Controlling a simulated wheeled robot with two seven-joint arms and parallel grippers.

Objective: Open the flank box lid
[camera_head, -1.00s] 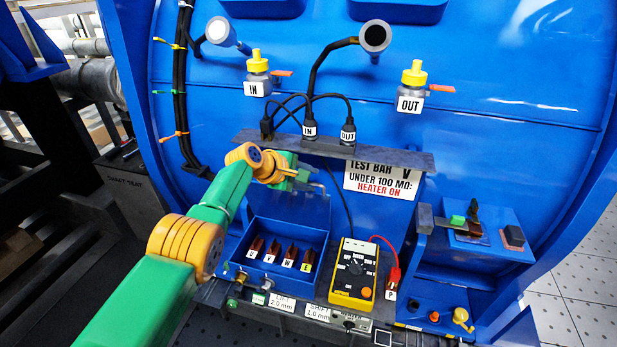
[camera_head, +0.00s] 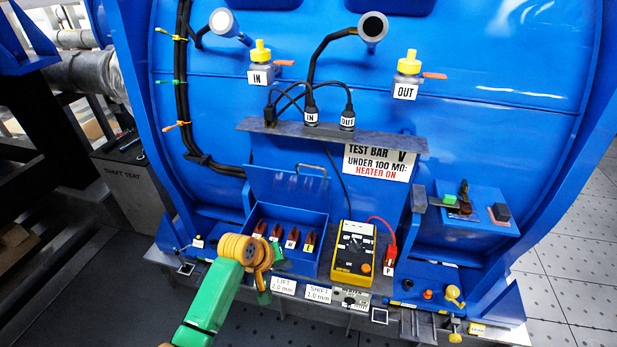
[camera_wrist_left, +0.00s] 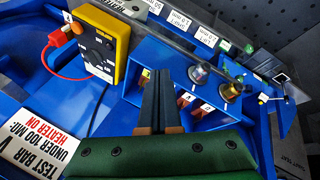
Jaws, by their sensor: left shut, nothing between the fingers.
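The flank box (camera_head: 318,262) is an open blue box on the bench, with several dark red-brown labelled terminals (camera_head: 291,238) inside. Its blue lid (camera_head: 287,186) stands raised along the box's back edge, with a handle at its top right. My left gripper (camera_head: 263,290) is at the box's front left, foreshortened, its wrist covering that corner. In the left wrist view its dark fingers (camera_wrist_left: 160,80) are together and empty, overlapping the box (camera_wrist_left: 150,55) in the picture; I cannot tell whether they touch it. The lid is not clear there. My right gripper is not in view.
A yellow meter (camera_head: 354,250) with a red lead stands just right of the box. Above are a grey bar (camera_head: 390,138) with cables and a test sign (camera_head: 377,163). Two metal fittings (camera_wrist_left: 200,74) project at the box's front. The floor in front is clear.

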